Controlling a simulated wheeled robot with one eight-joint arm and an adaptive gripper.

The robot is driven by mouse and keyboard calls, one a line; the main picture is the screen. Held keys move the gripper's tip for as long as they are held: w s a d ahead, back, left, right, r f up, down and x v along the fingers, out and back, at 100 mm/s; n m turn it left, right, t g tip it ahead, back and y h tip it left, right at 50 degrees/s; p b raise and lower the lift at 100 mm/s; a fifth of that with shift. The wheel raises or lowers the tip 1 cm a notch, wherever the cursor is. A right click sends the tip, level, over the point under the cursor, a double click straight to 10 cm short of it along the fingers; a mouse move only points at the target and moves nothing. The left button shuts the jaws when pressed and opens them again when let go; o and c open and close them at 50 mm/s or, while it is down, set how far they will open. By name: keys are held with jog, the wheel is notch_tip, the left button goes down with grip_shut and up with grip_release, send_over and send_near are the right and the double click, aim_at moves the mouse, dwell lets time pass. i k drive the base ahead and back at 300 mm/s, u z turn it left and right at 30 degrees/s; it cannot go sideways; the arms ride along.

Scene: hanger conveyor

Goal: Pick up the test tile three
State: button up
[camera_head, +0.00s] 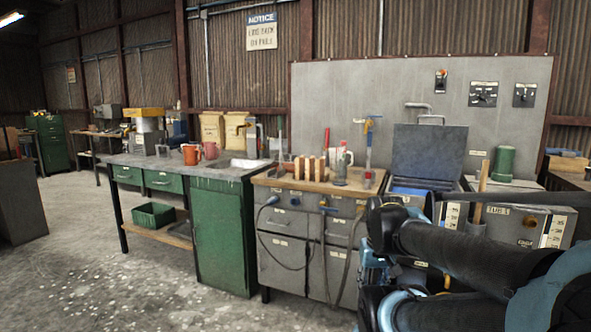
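A row of small upright tan tiles stands on the wooden top of the grey cabinet in the middle; one of these tiles (309,169) is near the row's centre. Their markings are too small to read, so I cannot tell which is test tile three. My arm's dark links with blue joints fill the lower right, in front of the grey cabinet's right side. My gripper's fingers do not show, so whether it holds anything cannot be seen.
The grey cabinet (283,250) has hoses hanging in front. Bottles and a tap stand right of the tiles, beside an open blue-grey lidded box (428,152). A green workbench (222,235) with mugs (191,154) stands left.

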aim_at(299, 161)
jog(key=z, duration=0.05)
jog(key=i, duration=1.2)
